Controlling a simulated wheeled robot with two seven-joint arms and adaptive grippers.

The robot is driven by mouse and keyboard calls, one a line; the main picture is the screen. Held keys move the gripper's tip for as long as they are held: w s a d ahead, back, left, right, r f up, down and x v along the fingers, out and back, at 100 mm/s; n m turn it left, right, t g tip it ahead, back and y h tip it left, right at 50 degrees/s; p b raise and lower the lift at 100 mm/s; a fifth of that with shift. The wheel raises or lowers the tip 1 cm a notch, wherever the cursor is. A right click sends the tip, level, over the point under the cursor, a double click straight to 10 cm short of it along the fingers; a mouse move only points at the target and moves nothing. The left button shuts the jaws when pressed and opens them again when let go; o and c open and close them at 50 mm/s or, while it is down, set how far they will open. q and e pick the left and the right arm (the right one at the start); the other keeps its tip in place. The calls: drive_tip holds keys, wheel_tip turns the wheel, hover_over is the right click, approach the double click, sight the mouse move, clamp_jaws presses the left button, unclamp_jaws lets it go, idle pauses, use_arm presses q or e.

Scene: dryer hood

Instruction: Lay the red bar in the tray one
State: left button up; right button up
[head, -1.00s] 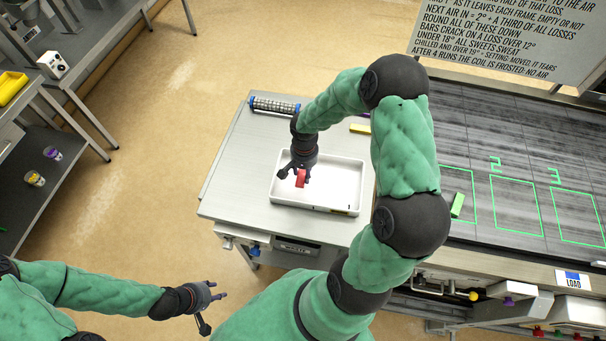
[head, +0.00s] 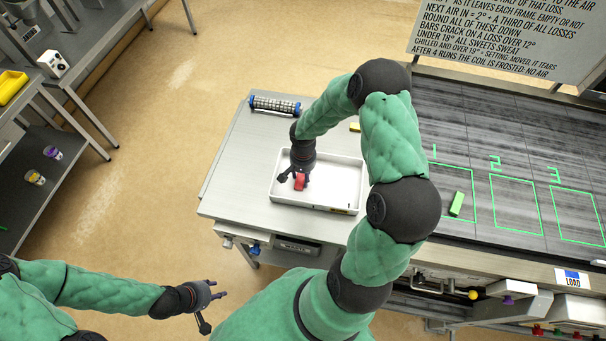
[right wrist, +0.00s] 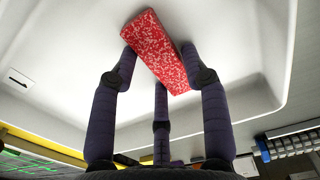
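The red bar (head: 300,182) is at the right gripper's fingertips, inside the white tray's outline. In the right wrist view the speckled red bar (right wrist: 160,50) lies aslant between the fingers, which touch its sides. My right gripper (head: 297,179) is shut on it, low over the left part of the tray. The white tray (head: 345,186) sits on the steel table; its floor shows around the bar in the right wrist view (right wrist: 240,60). I cannot tell whether the bar touches the floor. My left gripper (head: 216,308) is open and empty, away from the table.
A green bar (head: 456,203) lies on the dark belt by outlined squares marked 1, 2 and 3. A yellow bar (head: 355,127) lies behind the tray, partly hidden by my right arm. A blue-ended roller (head: 275,105) lies at the table's back edge.

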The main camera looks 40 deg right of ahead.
sight(303, 177)
drive_tip(key=shift+o, duration=0.7)
drive_tip(key=shift+r, duration=0.1)
drive_tip(key=shift+r+p, duration=0.2)
drive_tip(key=shift+p, duration=0.1)
wheel_tip(303, 177, up, 12)
drive_tip(key=shift+b, duration=0.3)
drive_tip(key=shift+f, duration=0.15)
